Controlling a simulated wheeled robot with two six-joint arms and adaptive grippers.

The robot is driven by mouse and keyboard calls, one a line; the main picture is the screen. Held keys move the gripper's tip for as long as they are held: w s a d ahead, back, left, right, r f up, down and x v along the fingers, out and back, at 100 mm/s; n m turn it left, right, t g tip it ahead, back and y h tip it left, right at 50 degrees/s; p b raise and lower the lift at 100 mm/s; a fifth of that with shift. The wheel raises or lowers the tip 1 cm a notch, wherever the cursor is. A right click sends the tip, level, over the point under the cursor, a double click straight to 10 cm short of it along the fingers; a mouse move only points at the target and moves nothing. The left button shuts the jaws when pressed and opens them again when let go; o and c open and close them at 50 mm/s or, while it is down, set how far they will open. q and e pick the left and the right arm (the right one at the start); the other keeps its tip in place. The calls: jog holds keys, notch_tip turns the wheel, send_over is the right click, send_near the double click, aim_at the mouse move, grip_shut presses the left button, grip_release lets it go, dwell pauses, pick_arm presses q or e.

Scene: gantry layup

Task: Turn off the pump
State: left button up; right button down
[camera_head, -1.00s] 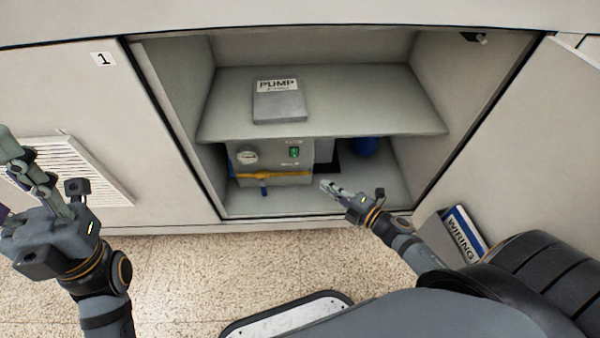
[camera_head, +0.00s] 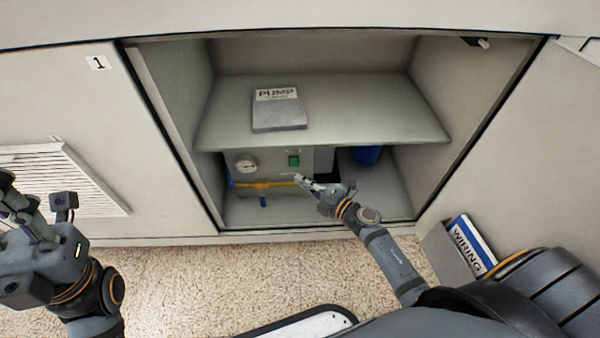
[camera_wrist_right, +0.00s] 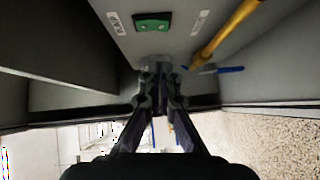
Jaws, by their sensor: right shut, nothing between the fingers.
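The pump (camera_head: 270,170) is a grey box on the cabinet floor under the shelf. Its front has a round gauge (camera_head: 245,163) and a green switch (camera_head: 293,161). The switch also shows in the right wrist view (camera_wrist_right: 152,23), beside a "PUMP" label. My right gripper (camera_head: 299,179) is shut and empty, just below the switch in the head view. In the right wrist view its fingertips (camera_wrist_right: 155,66) are close to the panel, apart from the switch; whether they touch the panel I cannot tell. My left gripper (camera_head: 12,200) is at the left edge, partly cut off, its fingers unclear.
A yellow pipe (camera_head: 262,185) with a blue handle (camera_head: 263,202) runs along the pump front. A blue container (camera_head: 366,155) stands behind right. A "WIRING" binder (camera_head: 468,245) sits in a door pocket.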

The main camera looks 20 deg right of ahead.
aim_at(291, 165)
jog(key=w, duration=0.1)
jog(key=w+b, duration=0.1)
jog(key=w, duration=0.1)
jog(key=w+b, duration=0.1)
jog(key=shift+w+d+f, duration=0.25)
jog(key=shift+d+f, duration=0.1)
jog(key=shift+w, duration=0.1)
jog(key=shift+w, duration=0.15)
jog(key=shift+f, duration=0.1)
